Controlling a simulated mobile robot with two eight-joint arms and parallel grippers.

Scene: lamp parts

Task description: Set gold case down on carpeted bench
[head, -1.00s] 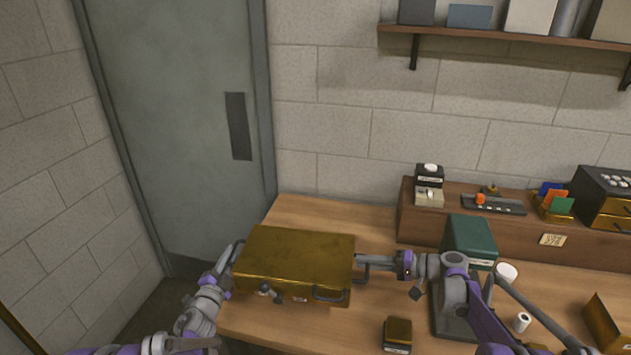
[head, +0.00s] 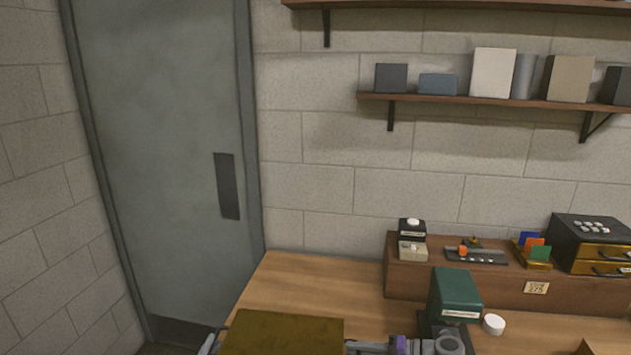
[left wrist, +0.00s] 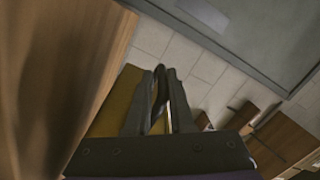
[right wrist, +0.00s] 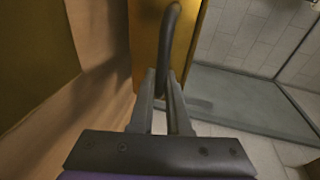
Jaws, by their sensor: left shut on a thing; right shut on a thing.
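The gold case (head: 285,335) is at the bottom edge of the head view, over the left part of the wooden desk, with its lower part cut off. My left gripper (head: 208,345) is at its left side and mostly out of the head view. In the left wrist view the left fingers (left wrist: 160,100) are shut on a dark side handle of the case (left wrist: 120,105). My right gripper (head: 362,347) is at its right side. In the right wrist view its fingers (right wrist: 163,100) are shut on the other dark curved handle (right wrist: 170,30). I cannot make out a carpeted bench.
The wooden desk (head: 315,285) carries a green box (head: 455,295), a white round item (head: 494,324) and a raised back ledge (head: 400,280) with small items. A grey door (head: 165,170) stands at the left. Shelves (head: 480,100) hang on the block wall.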

